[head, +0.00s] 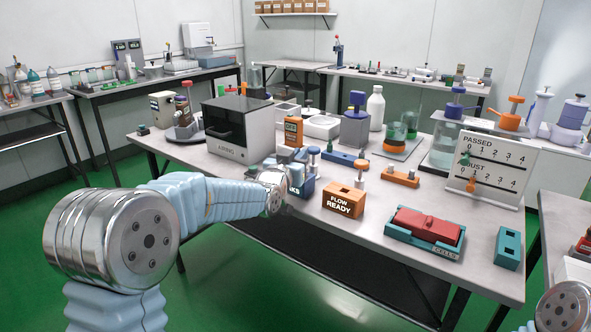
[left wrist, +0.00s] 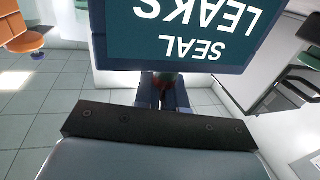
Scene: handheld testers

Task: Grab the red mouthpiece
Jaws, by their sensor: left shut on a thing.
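My left gripper (head: 278,192) is at the front edge of the central table, beside the blue box lettered SEAL LEAKS (head: 306,188). In the left wrist view this box (left wrist: 185,35) fills the top, its lettering upside down. The fingers (left wrist: 164,92) show just below the box there, close together. A small dark red thing (left wrist: 166,79) shows between them, mostly hidden by the box and fingers; it looks like the red mouthpiece. The gripper is shut on it. In the head view my own arm hides it. My right gripper is out of view.
An orange FLOW READY box (head: 343,200) stands right of the blue box. A teal CELLS tray (head: 393,233) holds a red block (head: 425,225). A teal block (head: 508,248) is near the right corner. A black-fronted white machine (head: 238,128) stands behind my arm.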

